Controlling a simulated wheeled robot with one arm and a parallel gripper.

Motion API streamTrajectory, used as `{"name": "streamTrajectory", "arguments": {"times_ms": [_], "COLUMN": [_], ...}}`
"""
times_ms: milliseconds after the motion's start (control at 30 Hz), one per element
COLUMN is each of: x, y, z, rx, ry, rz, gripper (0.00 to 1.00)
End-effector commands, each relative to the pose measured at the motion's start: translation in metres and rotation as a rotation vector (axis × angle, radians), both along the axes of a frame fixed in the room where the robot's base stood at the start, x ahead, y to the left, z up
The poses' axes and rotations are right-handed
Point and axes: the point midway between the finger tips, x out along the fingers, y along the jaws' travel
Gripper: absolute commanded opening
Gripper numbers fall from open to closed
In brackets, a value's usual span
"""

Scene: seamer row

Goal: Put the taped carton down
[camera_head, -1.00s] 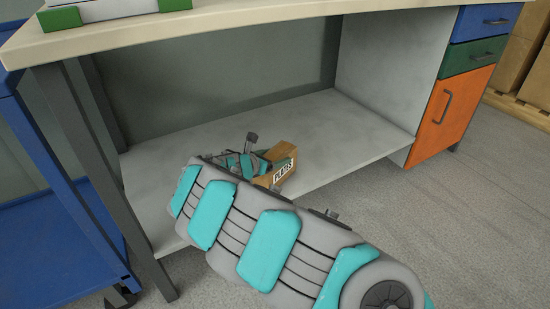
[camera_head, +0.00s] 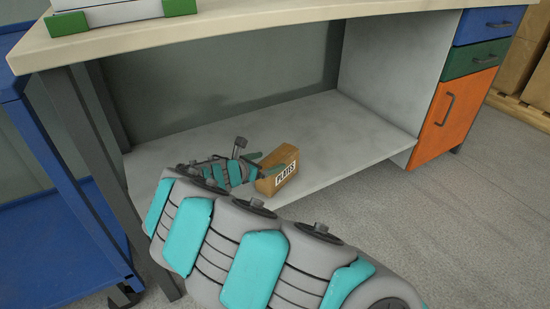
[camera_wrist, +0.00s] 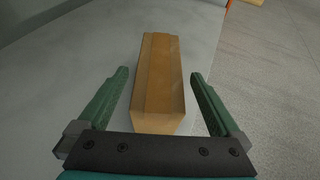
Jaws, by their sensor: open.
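The taped carton (camera_head: 279,174) is a small brown box with a white label reading "PLATES". It rests on the grey lower shelf (camera_head: 345,135) of the workbench, near the shelf's front edge. In the wrist view the carton (camera_wrist: 160,80) lies lengthwise, with a tape strip along its top. My gripper (camera_wrist: 160,82) is open, with one green finger on each side of the carton's near end and a visible gap on both sides. In the head view my gripper (camera_head: 262,165) is just left of the carton, and my arm hides part of the shelf.
The bench top (camera_head: 260,22) overhangs the shelf. A blue cart (camera_head: 60,235) stands at the left beside the bench leg. Blue, green and orange fronts (camera_head: 462,115) are at the right. The shelf is bare behind and right of the carton.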

Motion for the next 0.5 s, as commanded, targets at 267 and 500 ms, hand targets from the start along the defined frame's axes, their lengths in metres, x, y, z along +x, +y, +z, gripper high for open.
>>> {"name": "streamTrajectory", "arguments": {"times_ms": [267,500], "x": [-0.036,-0.048], "y": [0.025,0.032], "z": [0.02,0.025], "rx": [0.001,0.0], "ry": [-0.001,0.0], "rz": [0.004,0.002], "gripper": [1.0,1.0]}}
